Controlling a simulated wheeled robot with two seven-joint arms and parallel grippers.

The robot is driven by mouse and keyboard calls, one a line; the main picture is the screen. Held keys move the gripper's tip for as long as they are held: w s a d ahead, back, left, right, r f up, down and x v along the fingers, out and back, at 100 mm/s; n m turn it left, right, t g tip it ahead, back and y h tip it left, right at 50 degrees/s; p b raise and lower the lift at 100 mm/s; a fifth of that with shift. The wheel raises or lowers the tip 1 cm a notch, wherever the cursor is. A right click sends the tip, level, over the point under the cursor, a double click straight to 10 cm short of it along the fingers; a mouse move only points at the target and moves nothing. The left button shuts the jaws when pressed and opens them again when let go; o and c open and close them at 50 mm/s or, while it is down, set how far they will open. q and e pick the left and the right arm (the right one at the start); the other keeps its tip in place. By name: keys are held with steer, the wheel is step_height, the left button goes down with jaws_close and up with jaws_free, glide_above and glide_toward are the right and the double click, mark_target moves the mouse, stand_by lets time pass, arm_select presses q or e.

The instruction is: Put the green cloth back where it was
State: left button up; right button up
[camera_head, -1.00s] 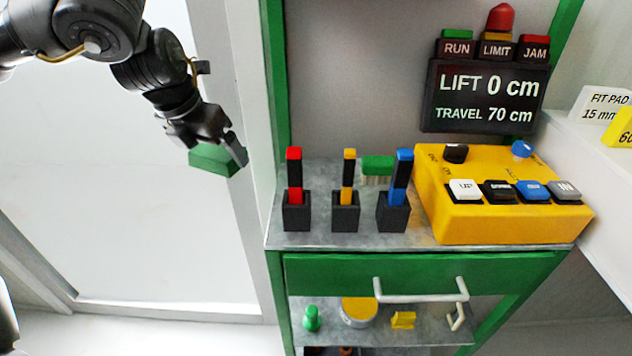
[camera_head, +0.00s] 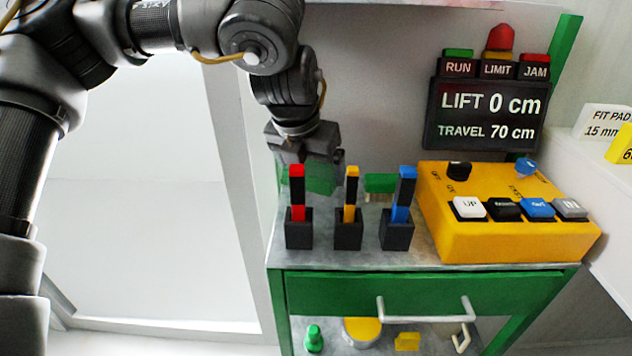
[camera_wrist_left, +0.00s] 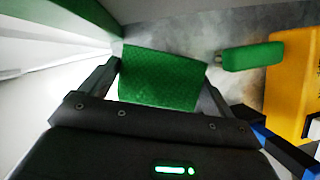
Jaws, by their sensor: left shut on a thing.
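The green cloth (camera_head: 322,180) is held in my left gripper (camera_head: 306,168), above the back left of the metal bench top, behind the red and yellow tools. In the left wrist view the cloth (camera_wrist_left: 160,78) fills the space between the two fingers. The gripper is shut on it. The red tool partly hides the cloth in the head view, and whether it touches the bench top I cannot tell. My right gripper is not in view.
Red (camera_head: 297,186), yellow (camera_head: 350,190) and blue (camera_head: 406,187) tools stand in black holders along the bench front (camera_head: 420,258). A green-backed brush (camera_head: 380,183) lies behind them. A yellow control box (camera_head: 500,238) takes the right side, with a display (camera_head: 487,118) behind it.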

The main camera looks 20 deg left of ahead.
mark_target(316, 183)
arm_select(q)
steer(key=shift+w+d+f, duration=0.1)
steer(key=shift+d+f, duration=0.05)
steer(key=shift+d, duration=0.3)
step_height(316, 183, down, 3)
steer(key=shift+f, duration=0.15)
steer(key=shift+f+b, duration=0.1)
steer(key=shift+b, duration=0.2)
steer(key=o, duration=0.7)
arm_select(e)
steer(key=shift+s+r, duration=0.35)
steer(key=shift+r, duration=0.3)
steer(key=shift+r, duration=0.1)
